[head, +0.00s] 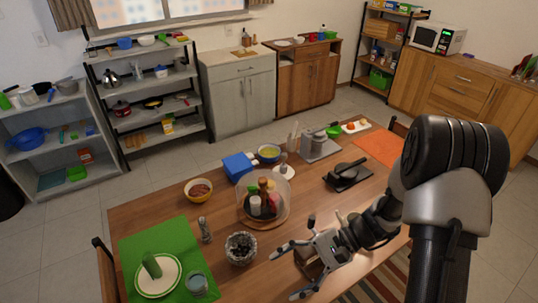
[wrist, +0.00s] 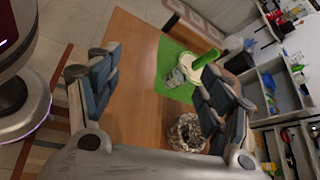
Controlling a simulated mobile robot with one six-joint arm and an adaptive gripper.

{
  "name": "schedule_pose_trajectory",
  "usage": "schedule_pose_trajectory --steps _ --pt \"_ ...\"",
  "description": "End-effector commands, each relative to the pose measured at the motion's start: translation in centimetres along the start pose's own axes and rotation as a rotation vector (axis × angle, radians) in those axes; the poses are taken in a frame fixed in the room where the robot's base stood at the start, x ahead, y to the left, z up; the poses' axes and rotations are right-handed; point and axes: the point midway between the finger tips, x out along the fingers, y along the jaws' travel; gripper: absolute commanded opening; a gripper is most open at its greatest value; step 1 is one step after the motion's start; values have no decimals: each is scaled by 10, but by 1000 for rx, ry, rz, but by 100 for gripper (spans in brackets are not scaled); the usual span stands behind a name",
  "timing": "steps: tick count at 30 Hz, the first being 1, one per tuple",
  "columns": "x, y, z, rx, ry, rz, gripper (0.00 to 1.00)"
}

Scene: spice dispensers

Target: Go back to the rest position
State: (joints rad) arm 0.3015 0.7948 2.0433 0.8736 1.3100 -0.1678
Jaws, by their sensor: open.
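My gripper (head: 289,273) is open and empty above the front of the wooden table (head: 150,212), its fingers pointing left. In the wrist view its two fingers (wrist: 158,85) are spread wide with nothing between them but table behind. A clear dome (head: 262,187) with several spice bottles under it stands behind the gripper. A dark patterned pot (head: 241,248) stands left of the fingertips, apart from them in the head view; it also shows beside the right finger in the wrist view (wrist: 187,133). A small grey shaker (head: 205,230) stands left of the pot.
A green mat (head: 180,233) at the left holds a plate (head: 158,283) with a green object and a glass (head: 196,283). A yellow bowl (head: 198,190), blue box (head: 238,166) and black tray (head: 348,175) stand farther back. Table left of the fingertips is partly clear.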

Motion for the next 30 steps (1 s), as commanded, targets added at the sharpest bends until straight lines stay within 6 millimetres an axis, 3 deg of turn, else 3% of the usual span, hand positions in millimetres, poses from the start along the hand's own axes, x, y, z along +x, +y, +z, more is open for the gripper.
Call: schedule_pose_trajectory --steps 1,6,15,24,30 --pt "-8 -2 17 -56 45 52 73" --pt "-29 2 62 -216 196 214 73" --pt "-66 23 126 -493 507 459 73" --pt "-105 48 174 -763 862 637 73" --pt "-126 58 193 -891 1054 699 73"
